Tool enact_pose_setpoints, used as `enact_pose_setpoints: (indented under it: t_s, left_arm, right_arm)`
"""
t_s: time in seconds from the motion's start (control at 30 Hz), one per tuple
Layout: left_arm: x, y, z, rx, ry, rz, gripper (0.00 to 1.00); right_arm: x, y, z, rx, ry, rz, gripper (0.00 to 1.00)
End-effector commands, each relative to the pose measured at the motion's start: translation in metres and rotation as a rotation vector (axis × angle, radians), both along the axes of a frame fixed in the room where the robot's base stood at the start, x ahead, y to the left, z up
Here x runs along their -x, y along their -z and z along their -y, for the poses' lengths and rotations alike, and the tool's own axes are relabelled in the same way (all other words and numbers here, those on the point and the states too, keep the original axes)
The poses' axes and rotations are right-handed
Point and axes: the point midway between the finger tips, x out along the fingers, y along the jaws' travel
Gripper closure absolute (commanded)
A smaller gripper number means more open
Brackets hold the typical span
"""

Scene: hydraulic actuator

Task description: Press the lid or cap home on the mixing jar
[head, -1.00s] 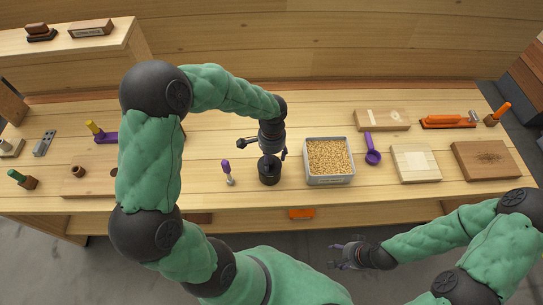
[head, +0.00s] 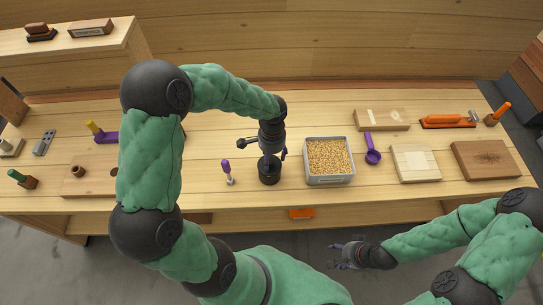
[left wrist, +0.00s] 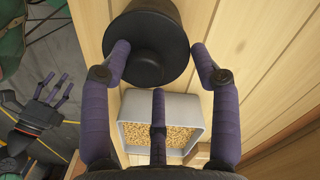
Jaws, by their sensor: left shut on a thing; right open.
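The black mixing jar (head: 269,174) stands upright on the bench near its front edge. In the left wrist view it is a large dark round body (left wrist: 150,50) with a wide rim. Lid and jar are the same dark colour, so I cannot tell where one ends or whether the lid is fully seated. My left gripper (left wrist: 160,55) comes down over the jar, its purple fingers closed on either side of the dark top; the head view mostly hides them behind the wrist. My right gripper (head: 343,254) is open and empty, in front of and below the bench edge.
A grey bin of grain (head: 329,180) stands right of the jar, with a purple scoop (head: 372,155) beyond it. Wooden boards (head: 415,163) lie farther right. Bare bench lies between the tool and the jar.

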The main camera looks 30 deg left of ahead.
Motion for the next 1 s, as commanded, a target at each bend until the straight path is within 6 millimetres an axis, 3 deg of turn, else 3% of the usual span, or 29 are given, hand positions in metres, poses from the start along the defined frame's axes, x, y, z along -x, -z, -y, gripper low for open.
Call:
enact_pose_setpoints:
  t_s: [0.87,0.9,0.97,1.0]
  left_arm:
    - [-0.0001,0.0016,0.0000,0.000,0.000,0.000,0.82]
    - [-0.0001,0.0016,0.0000,0.000,0.000,0.000,0.27]
    - [-0.0001,0.0016,0.0000,0.000,0.000,0.000,0.11]
    - [-0.0001,0.0016,0.0000,0.000,0.000,0.000,0.11]
  right_arm:
    - [0.0000,0.0000,0.0000,0.000,0.000,0.000,0.41]
    - [0.0000,0.0000,0.0000,0.000,0.000,0.000,0.41]
    - [0.0000,0.0000,0.0000,0.000,0.000,0.000,0.41]
    - [0.0000,0.0000,0.0000,0.000,0.000,0.000,0.41]
